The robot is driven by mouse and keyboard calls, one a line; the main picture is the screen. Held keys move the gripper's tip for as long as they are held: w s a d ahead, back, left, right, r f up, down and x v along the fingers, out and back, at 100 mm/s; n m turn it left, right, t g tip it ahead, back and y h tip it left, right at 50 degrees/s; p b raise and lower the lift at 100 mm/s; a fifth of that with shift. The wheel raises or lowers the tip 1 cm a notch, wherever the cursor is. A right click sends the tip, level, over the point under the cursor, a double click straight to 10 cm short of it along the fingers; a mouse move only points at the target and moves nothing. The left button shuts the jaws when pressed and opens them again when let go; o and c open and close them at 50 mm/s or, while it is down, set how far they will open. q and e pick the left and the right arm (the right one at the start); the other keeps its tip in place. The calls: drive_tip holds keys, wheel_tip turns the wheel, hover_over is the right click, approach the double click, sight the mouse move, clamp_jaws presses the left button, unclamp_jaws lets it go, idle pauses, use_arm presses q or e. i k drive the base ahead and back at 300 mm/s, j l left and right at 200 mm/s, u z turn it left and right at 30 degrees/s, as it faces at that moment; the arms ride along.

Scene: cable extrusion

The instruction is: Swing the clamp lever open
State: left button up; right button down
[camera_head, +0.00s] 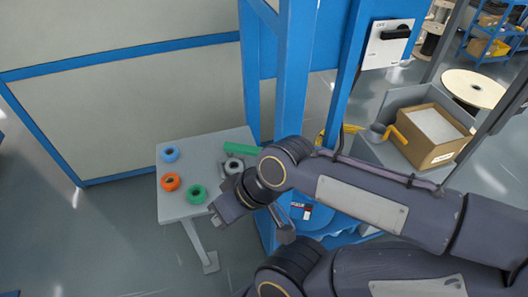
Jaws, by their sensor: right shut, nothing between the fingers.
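My right gripper (217,217) reaches in from the right, over the front right edge of a small grey table. It points down and left and is shut, with nothing held. A short grey bar with a rounded end (284,232) hangs just right of the gripper, against the blue machine frame; I cannot tell whether it is the clamp lever or part of my arm. No clamp can be made out clearly, and my arm covers part of the machine. My left gripper is not in view.
The small table (180,211) carries a blue ring (163,155), an orange ring (164,183), a green ring (190,197), a grey ring and a green bar (240,149). The blue post (291,80) stands behind my gripper. A cardboard box (432,154) is at right. The floor at left is clear.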

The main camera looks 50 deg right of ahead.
sight(246, 150)
drive_tip(key=k+l, duration=0.2)
drive_tip(key=l, duration=0.15)
drive_tip(key=k+l+z, duration=0.1)
drive_tip(key=k+l, duration=0.15)
drive_tip(key=l, duration=0.15)
drive_tip(key=k+l, duration=0.2)
drive_tip(key=l, duration=0.15)
